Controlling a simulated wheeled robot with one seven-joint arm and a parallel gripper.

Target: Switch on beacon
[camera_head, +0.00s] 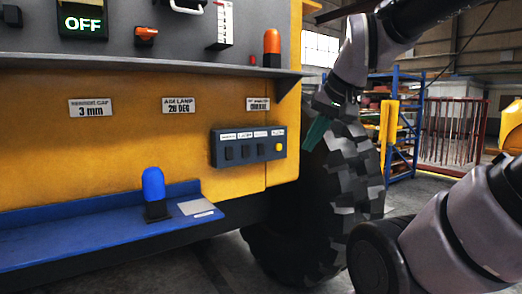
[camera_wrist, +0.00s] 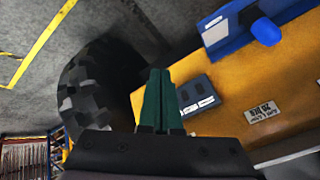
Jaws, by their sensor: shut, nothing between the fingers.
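A dark control box (camera_head: 248,146) with several labelled dark buttons and a round yellow knob (camera_head: 278,147) is fixed to the yellow machine panel. It also shows in the wrist view (camera_wrist: 197,96), just right of my fingers. A blue beacon (camera_head: 153,184) stands upright on the lower blue shelf, and an orange beacon (camera_head: 271,42) stands on the upper grey ledge. I cannot tell whether either is lit. My gripper (camera_head: 312,143), with teal fingers, is shut and empty, right of the box and apart from it in the head view. The button labels are too small to read.
A sign reading OFF (camera_head: 82,27) and an orange switch (camera_head: 146,33) are on the upper grey panel. A large tyre (camera_head: 345,175) is behind my gripper. The grey ledge (camera_head: 150,67) juts out above the control box.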

